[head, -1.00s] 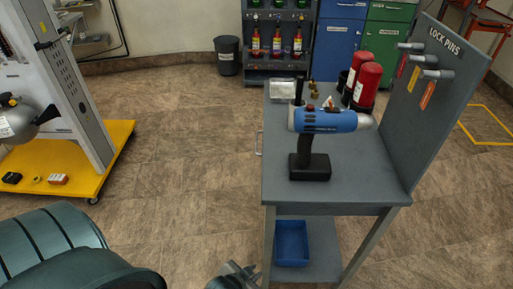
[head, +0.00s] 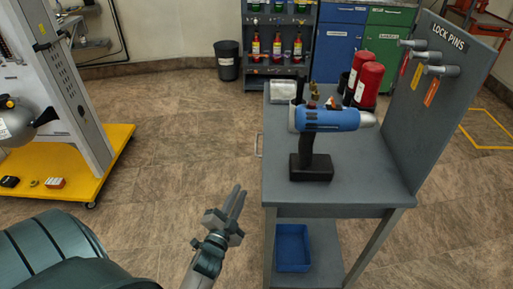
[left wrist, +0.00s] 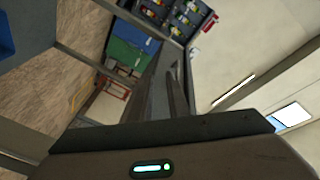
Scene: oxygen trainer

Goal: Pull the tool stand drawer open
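The grey tool stand (head: 340,193) stands right of centre in the head view. A thin pale drawer handle (head: 259,145) sticks out from its left side near the top. The drawer front is seen almost edge-on, and no gap shows there. My left gripper (head: 239,190) is in front of the stand's left side, lower in the picture than the handle and apart from it. Its two fingers point up and are slightly parted with nothing between them. The fingers (left wrist: 167,85) also show in the left wrist view, where the handle cannot be made out. My right gripper is not in view.
A blue drill (head: 328,120) stands upright on the stand, with red cylinders (head: 368,85) behind it. A lock-pin panel (head: 425,105) rises at its right edge. A blue bin (head: 292,248) sits on the lower shelf. The floor left of the stand is clear up to the yellow platform (head: 115,150).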

